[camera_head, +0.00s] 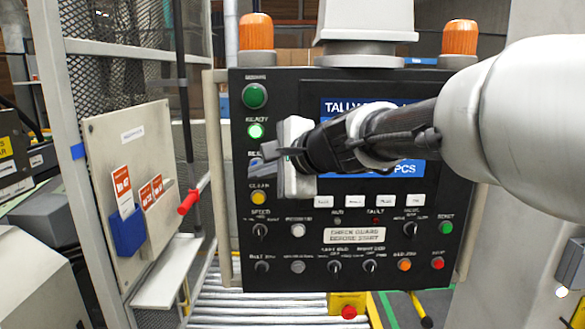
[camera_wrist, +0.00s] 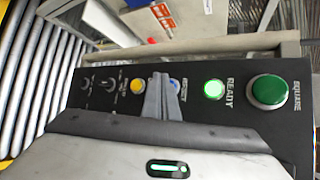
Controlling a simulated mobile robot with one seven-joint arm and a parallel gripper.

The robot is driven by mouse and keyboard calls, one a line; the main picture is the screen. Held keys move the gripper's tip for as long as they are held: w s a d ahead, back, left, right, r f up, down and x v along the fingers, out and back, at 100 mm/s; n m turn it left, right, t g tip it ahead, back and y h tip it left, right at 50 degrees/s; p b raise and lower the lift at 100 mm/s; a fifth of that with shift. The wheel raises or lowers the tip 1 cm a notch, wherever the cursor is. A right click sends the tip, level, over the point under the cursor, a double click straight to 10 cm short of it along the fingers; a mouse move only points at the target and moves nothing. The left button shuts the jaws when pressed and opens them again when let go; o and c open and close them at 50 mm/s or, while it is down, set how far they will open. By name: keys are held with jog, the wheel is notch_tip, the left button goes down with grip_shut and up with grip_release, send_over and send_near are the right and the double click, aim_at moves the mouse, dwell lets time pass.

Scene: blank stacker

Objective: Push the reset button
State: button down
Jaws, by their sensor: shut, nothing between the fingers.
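The fingers also show in the wrist view (camera_wrist: 161,80). I cannot tell whether they touch the button.
A large green button (camera_head: 255,96) is above the ready lamp. Several knobs and small buttons fill the lower panel. Orange beacons (camera_head: 256,32) stand on top. A red-ended lever (camera_head: 188,202) and a board with a blue holder (camera_head: 128,230) are at left. Rollers (camera_head: 240,305) run below.

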jog(key=s, duration=0.5)
jog(key=shift+d+b, duration=0.15)
jog(key=shift+b, duration=0.15)
dwell(0.5)
jog(key=s+d+f+n+g+h+p, duration=0.2)
jog(key=s+d+f+n+h, duration=0.2)
jog(key=s+d, duration=0.6)
jog(key=s+d+f+n+g+h+p, duration=0.2)
jog(key=s+d+f+n+h, duration=0.2)
jog(key=s+d+f+n, duration=0.4)
jog(key=s+d+n, duration=0.1)
jog(key=s+d, duration=0.2)
jog(key=d, duration=0.2)
jog(key=shift+s+f+h, duration=0.2)
jog(key=shift+f+h, duration=0.15)
jog(key=shift+h, duration=0.05)
